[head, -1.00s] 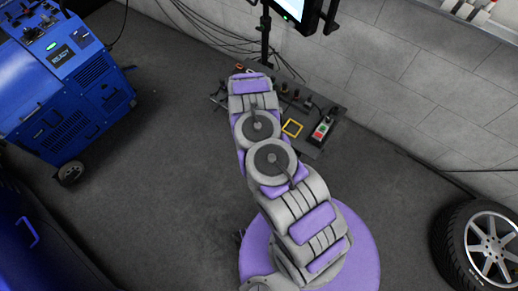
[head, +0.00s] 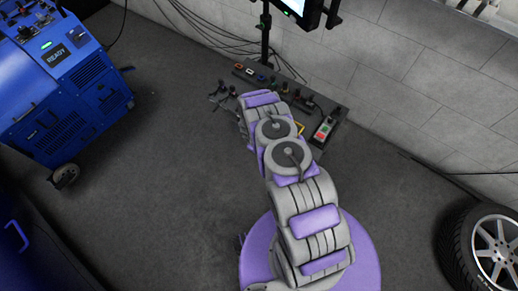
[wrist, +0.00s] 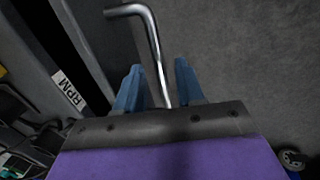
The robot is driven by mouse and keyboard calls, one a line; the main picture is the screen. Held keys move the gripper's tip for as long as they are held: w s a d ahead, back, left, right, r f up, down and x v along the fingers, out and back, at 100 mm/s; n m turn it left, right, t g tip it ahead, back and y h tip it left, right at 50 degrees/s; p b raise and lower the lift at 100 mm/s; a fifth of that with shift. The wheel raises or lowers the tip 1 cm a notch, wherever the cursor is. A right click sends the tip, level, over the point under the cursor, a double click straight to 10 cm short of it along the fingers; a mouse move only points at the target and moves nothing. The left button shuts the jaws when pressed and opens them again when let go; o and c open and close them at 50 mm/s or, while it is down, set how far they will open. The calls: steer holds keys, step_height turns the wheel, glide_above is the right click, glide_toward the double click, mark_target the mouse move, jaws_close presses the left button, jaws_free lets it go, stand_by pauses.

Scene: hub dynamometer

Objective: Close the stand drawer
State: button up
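In the wrist view my gripper (wrist: 160,88) has two blue fingers spread apart. A bent metal bar (wrist: 151,35), which looks like a handle, runs between them, with gaps visible on both sides. Its top end bends to the left. A dark panel edge with an RPM label (wrist: 69,92) is to the left of the bar; it may be part of the stand. In the head view the low dark stand box (head: 333,99) sits near the wall, partly behind my arm. I cannot make out the drawer or how far it is out. My fingertips are not clear in the head view.
A blue machine (head: 50,85) with a READY display stands at the left. A monitor on a pole (head: 266,38) rises behind the box, with cables on the floor. A wheel (head: 489,250) is at the lower right. Grey floor (head: 165,170) is clear between machine and arm.

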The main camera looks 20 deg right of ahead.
jaws_close()
stand_by(0.6)
